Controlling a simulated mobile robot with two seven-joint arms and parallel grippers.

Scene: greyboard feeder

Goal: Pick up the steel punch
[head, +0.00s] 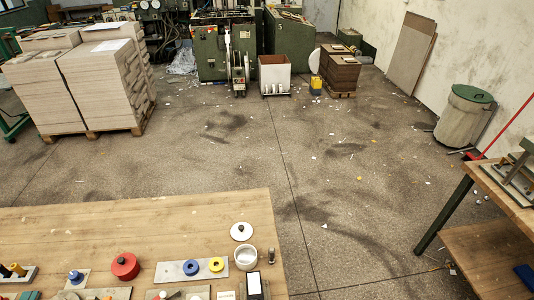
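A wooden table (120,222) fills the lower left of the head view. A small upright grey metal piece (271,255) stands near its right edge, beside a white cup (245,259). It may be the steel punch, but I cannot tell for sure. Other small parts lie along the bottom of the view, some cut off by the frame edge. Neither of my grippers shows in this view.
On the table are a red round piece (125,266), a grey plate (180,272) with blue and yellow rings, and a white disc (241,231). A second table (505,190) stands at the right. The floor between is open, with scattered scraps.

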